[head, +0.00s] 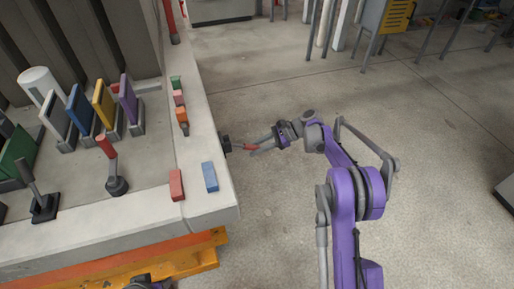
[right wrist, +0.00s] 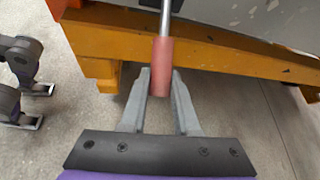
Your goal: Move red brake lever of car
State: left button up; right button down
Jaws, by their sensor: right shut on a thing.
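The red brake lever (head: 251,147) sticks out sideways from a dark mount (head: 227,145) on the right side of the concrete mould. My right gripper (head: 258,148) has its fingers around the red grip. In the right wrist view, the red grip (right wrist: 162,68) on its grey metal rod lies between the fingertips of the right gripper (right wrist: 161,85), shut on it. Of my left arm, only a dark and purple part (head: 150,283) shows at the bottom edge of the head view; its finger state is unclear.
The mould top (head: 85,212) carries several coloured plates and blocks, a red-knobbed lever (head: 106,146) and a black lever (head: 38,190). An orange beam (head: 170,250) runs under its front edge. The floor to the right is open; a yellow cabinet (head: 388,18) stands far back.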

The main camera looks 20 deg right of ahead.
jog(key=shift+a+f, duration=0.1)
jog(key=shift+f, duration=0.05)
dwell(0.3)
jog(key=c, duration=0.7)
grip_release()
jog(key=shift+o, duration=0.2)
jog(key=p+v, duration=0.1)
jog(key=v, duration=1)
jog(key=shift+f, duration=0.15)
